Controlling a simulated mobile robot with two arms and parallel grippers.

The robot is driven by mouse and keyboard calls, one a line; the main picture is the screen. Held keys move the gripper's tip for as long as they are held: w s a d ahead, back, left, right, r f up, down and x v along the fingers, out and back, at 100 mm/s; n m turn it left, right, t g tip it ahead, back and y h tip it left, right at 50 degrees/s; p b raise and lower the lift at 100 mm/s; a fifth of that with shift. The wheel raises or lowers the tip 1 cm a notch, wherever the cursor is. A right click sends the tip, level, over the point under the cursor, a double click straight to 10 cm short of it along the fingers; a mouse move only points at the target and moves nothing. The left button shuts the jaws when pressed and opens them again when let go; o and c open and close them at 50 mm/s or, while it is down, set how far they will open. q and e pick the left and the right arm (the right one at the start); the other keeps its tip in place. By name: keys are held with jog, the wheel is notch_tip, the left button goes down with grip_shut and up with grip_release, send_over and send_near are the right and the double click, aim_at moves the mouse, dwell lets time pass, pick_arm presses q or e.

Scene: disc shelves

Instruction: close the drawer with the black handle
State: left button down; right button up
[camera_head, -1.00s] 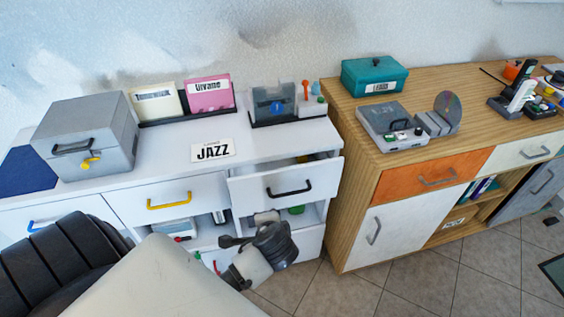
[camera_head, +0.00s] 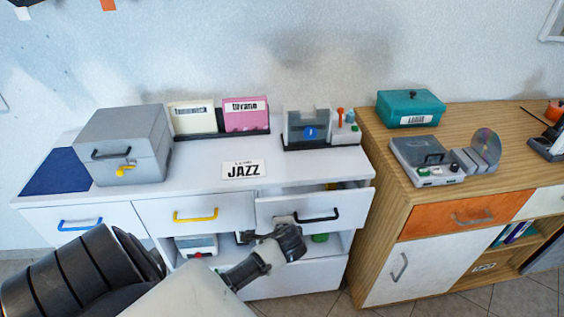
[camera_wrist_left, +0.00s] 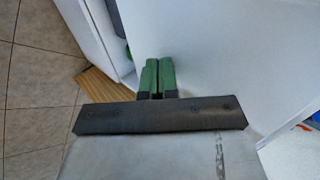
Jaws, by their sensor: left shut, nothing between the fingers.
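The drawer with the black handle (camera_head: 275,210) is in the white cabinet, right of the yellow-handled drawer, in the head view. It is pulled partly out, with its front ahead of its neighbour and a gap showing at its top. Its black handle (camera_head: 318,216) is at the middle of its front. My left gripper (camera_head: 288,240) is just below and in front of this drawer; the wrist hides the fingertips there. In the left wrist view, the green fingers (camera_wrist_left: 158,74) are shut together and empty, close against a white panel (camera_wrist_left: 215,55). Contact cannot be told.
A grey box (camera_head: 125,140), record holders (camera_head: 222,120) and a JAZZ card (camera_head: 244,169) stand on the white cabinet. An open shelf with small items lies below the drawers. A wooden cabinet (camera_head: 375,235) stands close on the right.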

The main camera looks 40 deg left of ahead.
aim_at(279, 214)
pick_arm(q)
jog(key=w+a+p, duration=0.1)
jog(key=w+a, duration=0.2)
jog(key=shift+a+r, duration=0.1)
jog(key=shift+a, duration=0.15)
jog(key=shift+a+r, duration=0.1)
jog(key=shift+a, duration=0.05)
pick_arm(e)
jog(key=shift+s+r, duration=0.1)
jog(key=shift+r, duration=0.5)
pick_arm(q)
jog(key=shift+r, duration=0.1)
pick_arm(e)
jog(key=shift+r, duration=0.1)
